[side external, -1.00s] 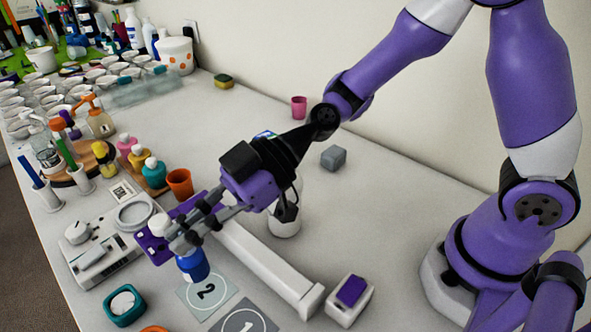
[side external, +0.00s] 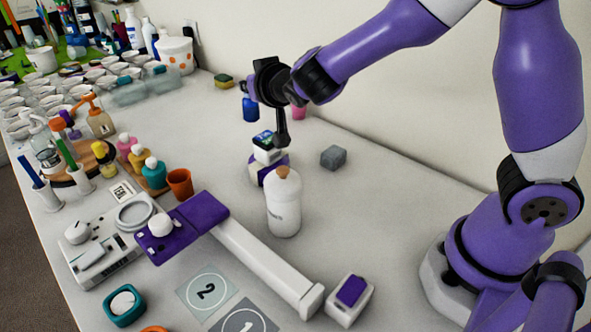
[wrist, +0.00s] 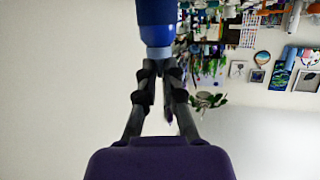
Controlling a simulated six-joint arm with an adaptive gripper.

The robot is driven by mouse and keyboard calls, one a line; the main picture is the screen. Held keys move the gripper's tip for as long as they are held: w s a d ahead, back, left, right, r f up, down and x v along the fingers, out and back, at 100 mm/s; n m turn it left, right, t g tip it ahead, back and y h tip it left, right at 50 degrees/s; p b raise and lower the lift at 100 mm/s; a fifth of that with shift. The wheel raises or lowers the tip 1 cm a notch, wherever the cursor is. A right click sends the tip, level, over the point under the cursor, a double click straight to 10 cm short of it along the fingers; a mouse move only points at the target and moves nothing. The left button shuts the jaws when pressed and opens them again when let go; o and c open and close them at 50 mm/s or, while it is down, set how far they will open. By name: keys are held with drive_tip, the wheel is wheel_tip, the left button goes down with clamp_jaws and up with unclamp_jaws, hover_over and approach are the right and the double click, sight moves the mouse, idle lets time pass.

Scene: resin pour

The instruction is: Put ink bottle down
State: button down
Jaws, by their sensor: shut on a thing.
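The blue ink bottle (side external: 250,109) is held up toward the back of the table, near the wall. My gripper (side external: 251,88) is shut on it. In the side view my wrist hides most of the fingers. In the wrist view the bottle (wrist: 156,22) is at the top of the picture, with its pale blue band at the tips of my gripper (wrist: 160,68). That view shows wall behind it, so I cannot tell its exact height over the table.
A white bottle with a tan top (side external: 284,204) stands mid-table, with a purple-and-white device (side external: 266,158) behind it.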

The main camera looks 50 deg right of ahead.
drive_tip(key=s+d+m+g+h, duration=0.55)
drive_tip(key=d+m+h, duration=0.2)
drive_tip(key=d, duration=0.35)
drive_tip(key=s+d+f+m+g+h, duration=0.1)
drive_tip(key=s+d+f+m+g, duration=0.3)
drive_tip(key=s, duration=0.7)
drive_tip(key=s+d+r+m+g+h, duration=0.1)
drive_tip(key=s+m+g, duration=0.55)
drive_tip(key=s, duration=0.35)
drive_tip(key=shift+n+g, duration=0.3)
drive_tip(key=shift+g, duration=0.1)
drive_tip(key=f, duration=0.2)
drive_tip(key=s+f, duration=0.1)
drive_tip(key=f, duration=0.5)
drive_tip(key=shift+s, duration=0.25)
drive_tip(key=c, duration=1)
unclamp_jaws()
